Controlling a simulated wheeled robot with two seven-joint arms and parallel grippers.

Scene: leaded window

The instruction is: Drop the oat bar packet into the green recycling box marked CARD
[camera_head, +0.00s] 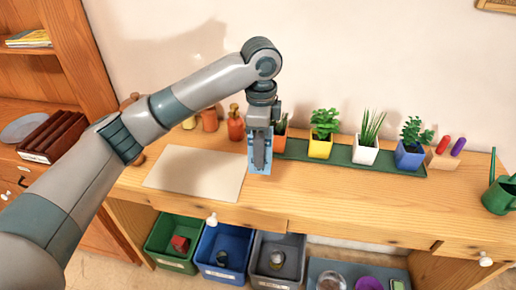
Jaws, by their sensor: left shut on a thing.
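My left gripper (260,163) points down over the table, right of the pale mat. It is shut on a flat blue thing (253,168), probably the oat bar packet, mostly hidden behind the fingers. I cannot read any print on it. The green box (158,240) stands on a lower level under the table's front edge, below and left of the gripper. It is open at the top, has a small label too small to read, and holds a red thing (180,243). My right gripper is not in view.
A blue box (209,240) and a grey box (292,258) stand right of the green one. The table edge with drawer knobs overhangs them. A row of potted plants on a green tray (297,149), orange bottles (235,127) and a green watering can (499,194) occupy the table. The pale mat (195,172) is empty.

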